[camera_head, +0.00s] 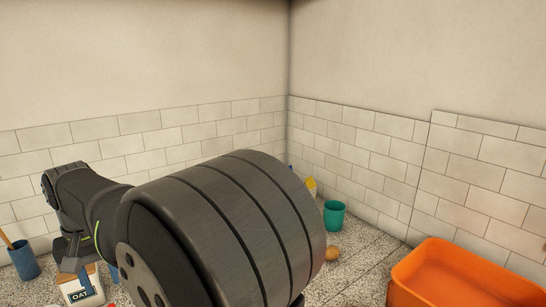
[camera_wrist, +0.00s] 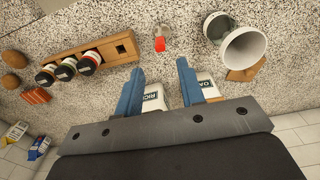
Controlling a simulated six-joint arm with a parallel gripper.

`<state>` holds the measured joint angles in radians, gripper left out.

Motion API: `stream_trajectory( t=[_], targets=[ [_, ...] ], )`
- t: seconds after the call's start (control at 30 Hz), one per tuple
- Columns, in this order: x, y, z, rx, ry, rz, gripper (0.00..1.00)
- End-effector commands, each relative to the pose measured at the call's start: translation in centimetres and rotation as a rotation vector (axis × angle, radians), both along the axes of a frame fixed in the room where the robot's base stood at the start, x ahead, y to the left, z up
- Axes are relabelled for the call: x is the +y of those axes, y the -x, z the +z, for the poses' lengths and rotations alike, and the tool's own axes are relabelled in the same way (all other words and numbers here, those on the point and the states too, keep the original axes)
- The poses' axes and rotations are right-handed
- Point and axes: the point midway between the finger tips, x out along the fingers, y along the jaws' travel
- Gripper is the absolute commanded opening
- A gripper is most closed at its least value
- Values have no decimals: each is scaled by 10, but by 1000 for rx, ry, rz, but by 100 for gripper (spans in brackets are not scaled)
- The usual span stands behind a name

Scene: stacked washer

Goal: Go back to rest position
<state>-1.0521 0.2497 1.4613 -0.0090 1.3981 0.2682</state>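My gripper (camera_wrist: 160,66) shows in the wrist view with its two blue fingers spread apart. Nothing is held between them. It hangs above a speckled counter (camera_wrist: 215,80). In the head view my dark arm reaches from the front middle to the left, and its far end is over the left side of the counter, near a white container marked OAT (camera_head: 82,288). The fingers are hard to make out there. In the wrist view the RICE container (camera_wrist: 154,98) and the OAT container (camera_wrist: 207,88) stand beside the fingers, partly hidden by them.
A wooden rack (camera_wrist: 95,54) holds several jars. A small red item (camera_wrist: 160,43) and a white cup or bowl (camera_wrist: 243,47) are nearby. A blue cup (camera_head: 24,262) stands far left. A teal cup (camera_head: 334,216) and an orange basin (camera_head: 470,275) are right. Tiled walls close the back.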

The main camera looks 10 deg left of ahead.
Motion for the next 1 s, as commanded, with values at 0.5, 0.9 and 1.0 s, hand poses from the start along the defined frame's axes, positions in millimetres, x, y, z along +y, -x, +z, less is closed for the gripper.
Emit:
stream_trajectory(
  t=[0.5, 0.9, 1.0],
  targets=[
    [0, 0, -33, 2, 4, 0, 36],
    [3, -2, -62, -3, -6, 0, 36],
    [3, -2, -42, -3, -4, 0, 36]
  ],
)
